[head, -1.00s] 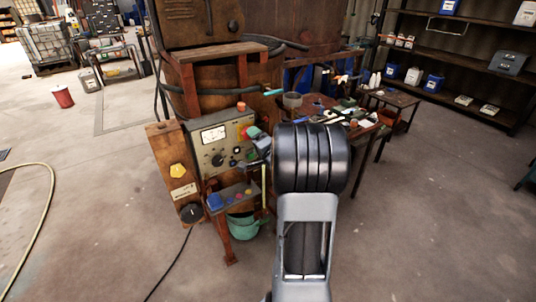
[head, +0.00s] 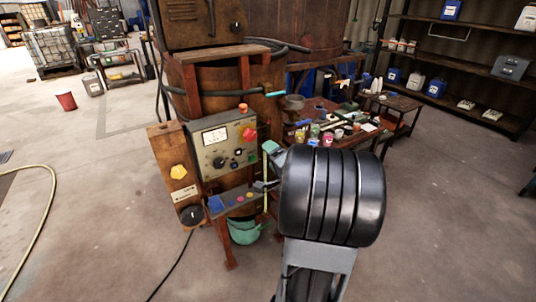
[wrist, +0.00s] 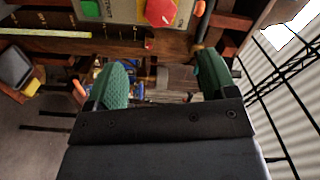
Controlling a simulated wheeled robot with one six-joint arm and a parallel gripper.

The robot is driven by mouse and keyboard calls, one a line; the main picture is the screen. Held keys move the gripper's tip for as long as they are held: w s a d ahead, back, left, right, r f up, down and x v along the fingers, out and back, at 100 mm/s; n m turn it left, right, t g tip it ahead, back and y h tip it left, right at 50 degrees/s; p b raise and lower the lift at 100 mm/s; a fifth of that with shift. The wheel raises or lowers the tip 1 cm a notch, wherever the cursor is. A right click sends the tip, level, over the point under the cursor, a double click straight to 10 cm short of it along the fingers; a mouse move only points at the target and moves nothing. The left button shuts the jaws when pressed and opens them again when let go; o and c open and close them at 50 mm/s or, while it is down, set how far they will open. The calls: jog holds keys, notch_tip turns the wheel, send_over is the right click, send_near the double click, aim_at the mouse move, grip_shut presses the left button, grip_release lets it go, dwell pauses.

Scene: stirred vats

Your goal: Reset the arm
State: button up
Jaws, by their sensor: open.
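My arm reaches up from the bottom of the head view, and its thick black joint hides most of my gripper. A green fingertip of my gripper (head: 270,147) shows just right of the grey control panel (head: 222,145). In the wrist view my gripper (wrist: 160,82) has its two green fingers wide apart with nothing between them. Across the top of that view are a green button (wrist: 90,8) and a red knob (wrist: 161,11). The red knob also shows on the panel in the head view (head: 249,134), apart from the gripper.
A wooden vat (head: 222,92) stands behind the panel. A cluttered table (head: 345,139) is behind my arm to the right. A green bucket (head: 243,232) sits below the panel. A dark shelf (head: 470,60) is at the back right. Open floor lies left and right.

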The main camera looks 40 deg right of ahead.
dwell(0.3)
jog(key=s+d+f+n+g+h, duration=0.2)
jog(key=s+f+n+g+h, duration=0.25)
jog(key=s+f+g, duration=0.5)
jog(key=a+r+n+g+y, duration=0.1)
jog(key=a+n, duration=0.3)
jog(key=a, duration=0.5)
jog(key=s+a+r+n+g+y, duration=0.1)
jog(key=a+r+n+y, duration=0.2)
jog(key=a, duration=0.6)
jog(key=s+a+r+n+g+y, duration=0.1)
jog(key=a+r+n+y, duration=0.2)
jog(key=a, duration=0.5)
jog(key=shift+a+r+n+g, duration=0.35)
jog(key=shift+a+r+n, duration=0.1)
jog(key=shift+n, duration=0.4)
jog(key=shift+c, duration=0.3)
